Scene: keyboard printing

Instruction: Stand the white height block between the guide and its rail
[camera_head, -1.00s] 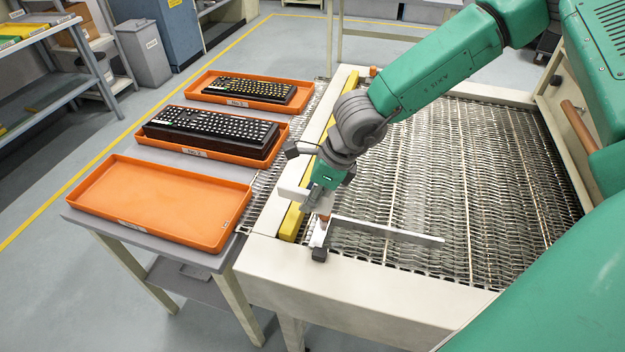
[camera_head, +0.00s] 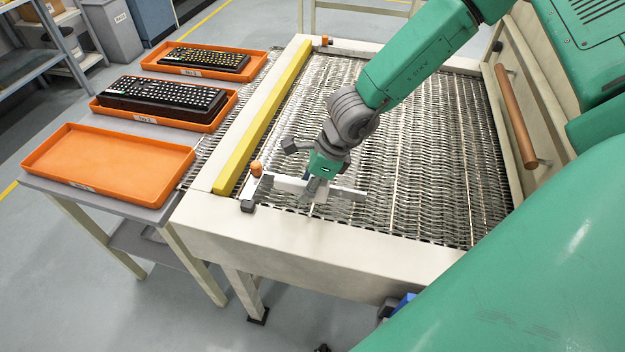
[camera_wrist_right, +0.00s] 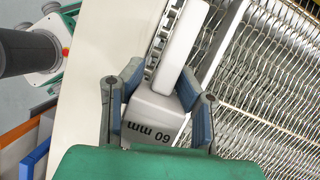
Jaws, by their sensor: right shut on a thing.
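My right gripper (camera_head: 312,192) is shut on the white height block (camera_wrist_right: 155,112), which is marked "60 mm" and sits between the blue finger pads in the right wrist view. My left gripper is not in view.
An orange knob (camera_head: 257,169) and a dark clamp (camera_head: 248,206) are at the guide's left end. The mesh belt (camera_head: 420,150) is otherwise clear. Left stand an empty orange tray (camera_head: 110,165) and two trays holding keyboards (camera_head: 160,97). A brown handle (camera_head: 515,115) is on the right.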

